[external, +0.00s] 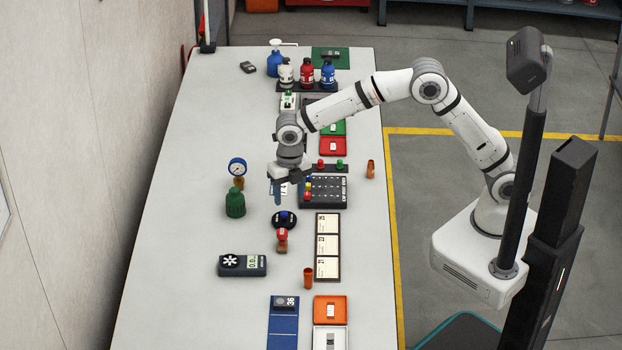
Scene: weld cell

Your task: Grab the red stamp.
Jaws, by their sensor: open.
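A small upright object with a red top and a brown lower part, which looks like the red stamp (282,240), stands on the table in the middle of the external view. Just behind it is a round black base with a blue knob (284,217). My gripper (281,192) points down above the table, a little behind the blue knob and the red stamp. It is open and apart from the stamp. Its fingertips are small, and I cannot tell their exact height above the table.
A green bottle (235,203) and a blue gauge (237,168) stand left of my gripper. A black keypad box (324,192) lies right. The table's left side is clear.

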